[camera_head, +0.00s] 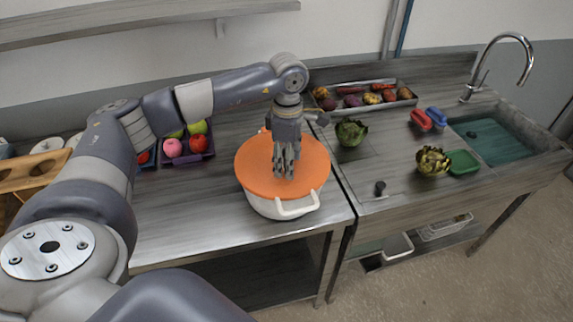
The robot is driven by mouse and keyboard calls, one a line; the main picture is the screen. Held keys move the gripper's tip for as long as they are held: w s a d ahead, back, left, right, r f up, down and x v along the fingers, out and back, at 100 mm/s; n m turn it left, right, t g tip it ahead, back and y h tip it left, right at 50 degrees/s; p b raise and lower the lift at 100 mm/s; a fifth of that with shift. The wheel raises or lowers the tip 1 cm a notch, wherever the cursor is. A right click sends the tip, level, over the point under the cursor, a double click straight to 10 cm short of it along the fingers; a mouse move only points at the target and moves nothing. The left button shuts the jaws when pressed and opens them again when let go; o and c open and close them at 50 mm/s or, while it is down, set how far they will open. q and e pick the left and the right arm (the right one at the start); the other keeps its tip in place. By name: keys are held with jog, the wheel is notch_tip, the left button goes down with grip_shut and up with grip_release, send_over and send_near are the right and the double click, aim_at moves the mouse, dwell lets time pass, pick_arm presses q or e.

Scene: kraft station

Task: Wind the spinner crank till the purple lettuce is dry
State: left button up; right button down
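The salad spinner (261,200) stands on the metal counter in the middle. It has a white bowl, a white side handle (297,208) and a wide orange lid (310,172). My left gripper (284,176) points down over the middle of the lid, with its fingertips at or just above the lid. The fingers look close together, but I cannot tell whether they hold anything. The crank cannot be made out and may be behind the gripper. No purple lettuce shows; the lid hides the inside of the bowl. My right gripper is not in view.
A purple crate (188,158) of fruit stands left of the spinner. A green leafy head (351,133) and a tray (408,98) of vegetables lie to the right. Farther right are an artichoke-like head (432,161), a green sponge-like block (463,162) and the sink (495,140).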

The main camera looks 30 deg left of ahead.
pick_arm(q)
jog(key=shift+a+r, duration=0.1)
jog(key=shift+r+p, duration=0.4)
jog(key=shift+r, duration=0.15)
jog(key=shift+r+p, duration=1.55)
jog(key=shift+r, duration=1.4)
